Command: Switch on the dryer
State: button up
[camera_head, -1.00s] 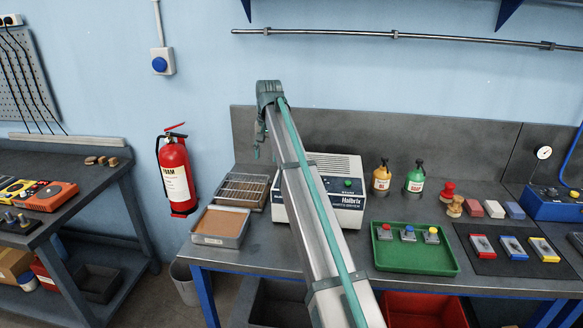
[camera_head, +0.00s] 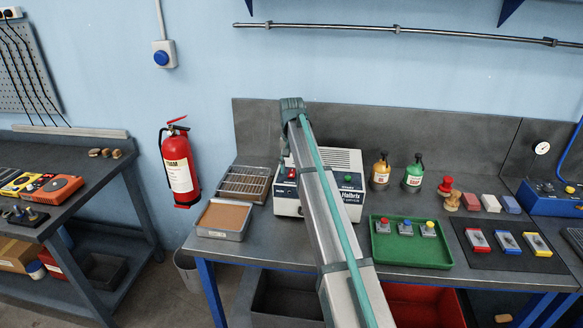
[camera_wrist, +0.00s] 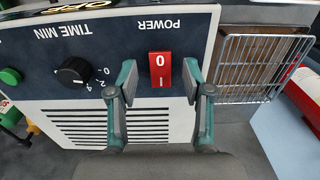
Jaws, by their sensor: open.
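The dryer is a white box (camera_head: 346,158) with a dark front panel, standing on the bench and partly hidden behind my arm in the head view. In the wrist view its panel (camera_wrist: 112,30) appears upside down. A red rocker switch (camera_wrist: 160,69) marked 0 and I sits by the word POWER. A black TIME MIN knob (camera_wrist: 75,71) is beside it, and part of a green button (camera_wrist: 9,76) shows at the left edge. My gripper (camera_wrist: 159,75) is open and empty, its fingers on either side of the switch in the picture. Contact cannot be told.
A wire rack (camera_wrist: 262,64) lies beside the dryer; in the head view the rack tray (camera_head: 244,184) and a brown-filled tray (camera_head: 223,218) are on its left. A green tray (camera_head: 412,257) and two bottles (camera_head: 381,172) are on its right. A fire extinguisher (camera_head: 179,168) hangs on the wall.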

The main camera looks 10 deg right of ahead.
jog(key=shift+f, duration=0.45)
grip_shut()
jog(key=shift+w+d+r+g+y+p, duration=0.1)
jog(key=shift+w+r+g+y+p, duration=0.3)
jog(key=shift+g+p, duration=0.55)
jog(key=shift+w+f+g+p, duration=0.15)
jog(key=shift+g+p, duration=0.1)
jog(key=shift+p, duration=0.15)
jog(key=shift+f+g, duration=0.2)
jog(key=shift+g, duration=0.2)
jog(key=shift+s, duration=0.2)
grip_release()
